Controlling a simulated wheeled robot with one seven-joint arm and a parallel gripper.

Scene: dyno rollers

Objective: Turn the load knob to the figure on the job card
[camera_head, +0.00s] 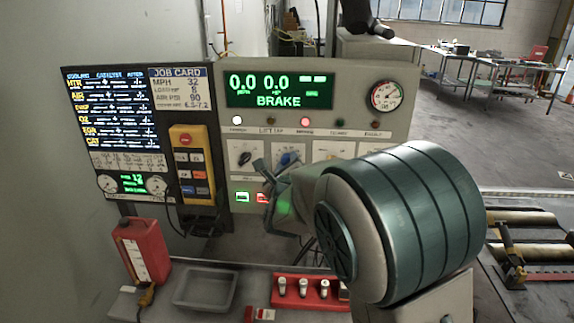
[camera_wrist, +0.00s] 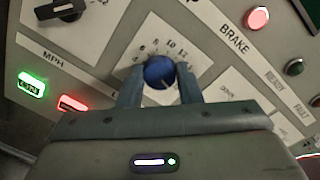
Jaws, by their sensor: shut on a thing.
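The load knob is a round blue knob (camera_wrist: 159,72) on a white dial plate (camera_wrist: 150,32), with figures including 6, 8, 10 and 12 arced around its far side. My gripper (camera_wrist: 159,80) is shut on it, one finger on each side. Which figure its pointer meets is too small to tell. In the head view the blue knob (camera_head: 288,159) shows just beyond my gripper (camera_head: 276,174), partly hidden. The job card (camera_head: 180,88) hangs on the left panel and reads MPH 32, load HP 8, air PSI 90.
The display (camera_head: 278,89) reads 0.0 and 0.0 above BRAKE. A black knob (camera_head: 243,155) sits left of the blue one. Lit green (camera_wrist: 32,84) and red (camera_wrist: 72,103) switches lie below. A yellow pendant (camera_head: 187,160) hangs left; a red tray (camera_head: 303,296) is on the shelf.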

